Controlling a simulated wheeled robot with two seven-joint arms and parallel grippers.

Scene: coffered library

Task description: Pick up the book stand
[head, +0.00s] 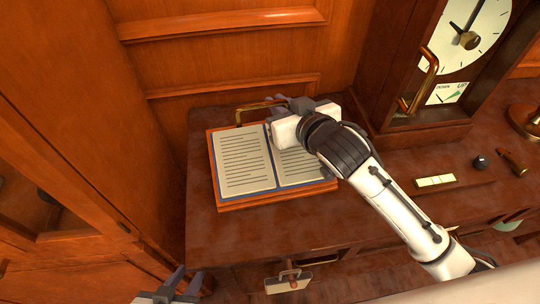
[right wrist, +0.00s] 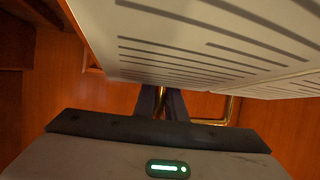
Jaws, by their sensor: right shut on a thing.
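The book stand (head: 277,199) is an orange-brown wooden board bearing an open book (head: 248,160) with lined pages. It is at the left of the desk in the head view. A brass bar (head: 258,105) runs along its far edge. My right gripper (head: 292,104) is at that edge, shut on the brass bar. In the right wrist view, the closed fingers (right wrist: 163,103) pinch the brass bar (right wrist: 227,108) below the pages. I cannot tell whether the stand is off the desk. My left gripper (head: 188,283) shows partly at the bottom edge, fingers apart and empty.
The wooden desk (head: 225,240) has free room in front of the stand. A tall clock case (head: 430,120) stands to the right, close to my right arm. Panelled walls stand behind and left.

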